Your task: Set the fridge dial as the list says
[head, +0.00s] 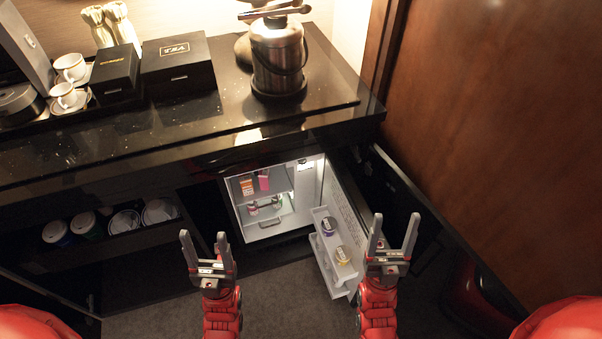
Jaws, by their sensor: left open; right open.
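The small fridge (286,233) stands open in the cabinet below the counter, with its inside lit. Its white door (329,274) is swung out toward me at the right. A small dark and pale fitting (306,166) shows at the top right inside; I cannot tell whether it is the dial. Faint lines of print show on the door's inner face (346,209), too small to read. My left gripper (205,250) is open and empty, in front of the cabinet left of the fridge. My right gripper (393,235) is open and empty, in front of the door's right side.
Fridge shelves hold an orange box (246,186), a pink item (264,181) and small jars. A dark cabinet door (440,220) stands open at right. An ice bucket (278,58) stands on the counter.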

